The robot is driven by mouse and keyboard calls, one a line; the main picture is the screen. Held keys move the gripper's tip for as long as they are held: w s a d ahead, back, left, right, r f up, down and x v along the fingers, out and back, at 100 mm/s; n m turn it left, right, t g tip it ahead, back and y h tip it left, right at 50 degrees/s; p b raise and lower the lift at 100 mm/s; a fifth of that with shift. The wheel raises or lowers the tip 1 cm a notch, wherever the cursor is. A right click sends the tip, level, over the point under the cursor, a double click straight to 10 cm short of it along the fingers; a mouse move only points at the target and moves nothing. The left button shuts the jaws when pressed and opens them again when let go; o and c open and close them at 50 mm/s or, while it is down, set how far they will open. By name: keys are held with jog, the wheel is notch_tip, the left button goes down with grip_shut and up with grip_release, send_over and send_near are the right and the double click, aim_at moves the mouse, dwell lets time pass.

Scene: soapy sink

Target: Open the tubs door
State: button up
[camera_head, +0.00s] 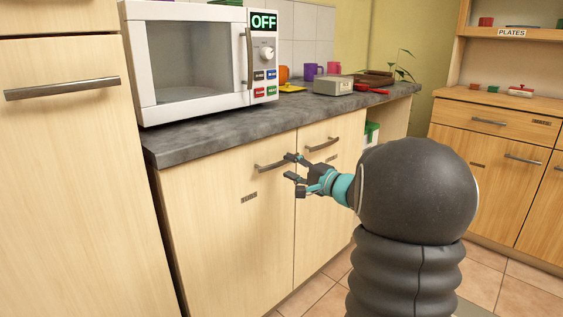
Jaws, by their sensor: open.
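Two closed light-wood cabinet doors stand side by side under the grey counter: a left door (222,225) and a right door (314,225). The left door has a bar handle (272,166) near its top right and a small label (249,197) too small to read surely. The right door has its own bar handle (322,144) and a small label (331,158), also unreadable. So I cannot tell for sure which is the tubs door. My gripper (291,167) is open and empty, its fingertips beside the right end of the left door's handle; contact cannot be told.
A white microwave (192,105) marked OFF stands on the counter (240,131). A tall cabinet (65,190) with a handle stands at left. Mugs, a grey box (333,85) and a plant are further back. Tiled floor (322,296) lies before the doors.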

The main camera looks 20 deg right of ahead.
aim_at(282, 163)
jog(key=shift+x, duration=2.15)
grip_shut()
